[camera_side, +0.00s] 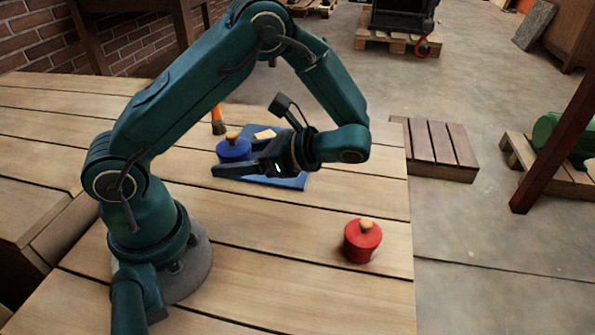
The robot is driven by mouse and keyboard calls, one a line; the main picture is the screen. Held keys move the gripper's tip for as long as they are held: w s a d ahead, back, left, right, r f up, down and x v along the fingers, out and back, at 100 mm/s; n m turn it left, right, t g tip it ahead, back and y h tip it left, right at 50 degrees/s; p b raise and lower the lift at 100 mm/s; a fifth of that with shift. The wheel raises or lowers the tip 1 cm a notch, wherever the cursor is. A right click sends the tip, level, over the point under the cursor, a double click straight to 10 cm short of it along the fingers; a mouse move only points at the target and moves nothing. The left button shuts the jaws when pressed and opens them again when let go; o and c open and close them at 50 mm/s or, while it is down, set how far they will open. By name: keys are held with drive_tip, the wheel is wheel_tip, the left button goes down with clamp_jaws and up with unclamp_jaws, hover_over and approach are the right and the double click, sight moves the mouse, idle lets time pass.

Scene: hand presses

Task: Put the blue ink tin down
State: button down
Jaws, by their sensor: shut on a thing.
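The blue ink tin (233,149) is a round blue tin with a tan knob on top. It stands upright in the middle of the picture. My gripper (234,160) reaches in from the right, roughly level, and is shut on the tin. The near finger lies across the front of the tin's lower part; the far finger is mostly hidden behind it. The tin is at the left side of a flat blue board (291,183). Its bottom is hidden by the finger, so I cannot tell whether it touches the surface below.
A red tin (362,243) with a tan knob stands at the table's right front. A small tan block (265,134) lies behind my gripper. An orange-handled tool (218,121) is behind the blue tin. The plank table (300,250) is clear between my base and the red tin.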

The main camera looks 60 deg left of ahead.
drive_tip(key=s+d+n+g+h, duration=0.1)
drive_tip(key=n+h, duration=0.1)
drive_tip(key=s+d+n+g+h, duration=0.1)
drive_tip(key=n+g, duration=0.1)
drive_tip(key=s+d+n+g+h, duration=0.1)
drive_tip(key=s+n+h, duration=0.1)
drive_tip(key=shift+d+f+g+h, duration=0.2)
drive_tip(key=shift+d+g+h, duration=0.1)
drive_tip(key=shift+d, duration=0.05)
drive_tip(key=d+r+n+h, duration=0.2)
drive_tip(key=d+n+h, duration=0.5)
drive_tip(key=n+h, duration=0.15)
drive_tip(key=w+d+r+n+t+h, duration=0.7)
drive_tip(key=w+n+h, duration=0.1)
drive_tip(key=n+h, duration=0.1)
hover_over(322, 328)
wheel_tip(322, 328, down, 12)
drive_tip(key=shift+a+f, duration=0.1)
drive_tip(key=shift+f, duration=2.05)
drive_tip(key=shift+f, duration=0.1)
